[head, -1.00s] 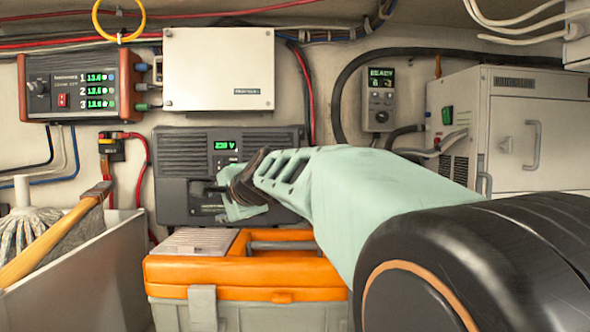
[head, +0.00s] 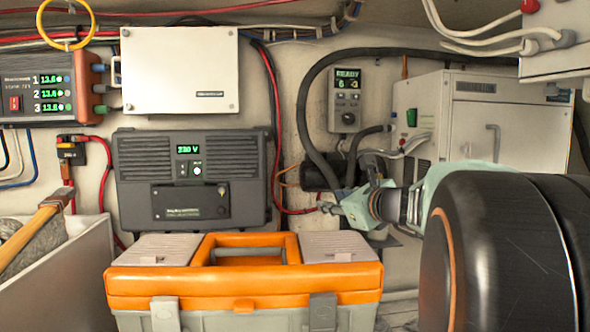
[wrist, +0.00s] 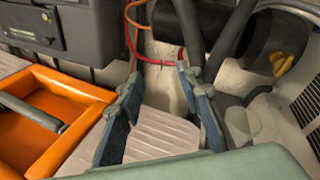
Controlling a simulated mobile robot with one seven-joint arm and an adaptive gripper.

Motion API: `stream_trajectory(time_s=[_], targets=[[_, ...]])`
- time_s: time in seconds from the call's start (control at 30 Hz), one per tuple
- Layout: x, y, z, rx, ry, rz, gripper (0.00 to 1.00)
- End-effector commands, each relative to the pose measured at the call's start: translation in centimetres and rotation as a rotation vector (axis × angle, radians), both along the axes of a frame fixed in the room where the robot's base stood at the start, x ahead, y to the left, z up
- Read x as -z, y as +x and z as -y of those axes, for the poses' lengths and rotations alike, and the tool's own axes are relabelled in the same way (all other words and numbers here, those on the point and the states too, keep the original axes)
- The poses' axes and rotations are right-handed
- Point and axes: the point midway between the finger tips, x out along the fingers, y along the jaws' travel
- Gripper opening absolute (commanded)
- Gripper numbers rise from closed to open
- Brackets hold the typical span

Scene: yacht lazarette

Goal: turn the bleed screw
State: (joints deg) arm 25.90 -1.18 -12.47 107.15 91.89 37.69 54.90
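A small yellow wing-shaped knob (wrist: 282,63), which looks like the bleed screw, sits on the end of a black cylinder (wrist: 265,40) at the upper right of the wrist view. The cylinder also shows in the head view (head: 318,178), low on the wall left of the white cabinet; I cannot make out the yellow knob there. My gripper (wrist: 160,78) is open and empty in the wrist view, its two blue fingers apart. It is left of the knob and not touching it. In the head view my gripper (head: 347,198) is in front of and just below the cylinder.
An orange-lidded toolbox (head: 245,285) stands below and left of my gripper. A dark inverter (head: 190,215) hangs behind it. Black hoses (head: 305,110) and a red cable (wrist: 155,62) run near the cylinder. The white cabinet (head: 500,120) stands to the right.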

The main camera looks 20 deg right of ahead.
Motion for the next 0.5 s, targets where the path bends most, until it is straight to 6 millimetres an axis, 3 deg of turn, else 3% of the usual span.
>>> stream_trajectory(time_s=[0.03,0.2,0.33,0.5], targets=[[-0.8,-1.2,2.3,0.049,0.061,0.025,0.33],[-2.8,-4.7,7.8,0.175,0.244,0.13,0.33],[-3.9,-6.8,10.6,0.24,0.333,0.197,0.33],[-4.4,-8.0,12.2,0.275,0.384,0.239,0.33]])
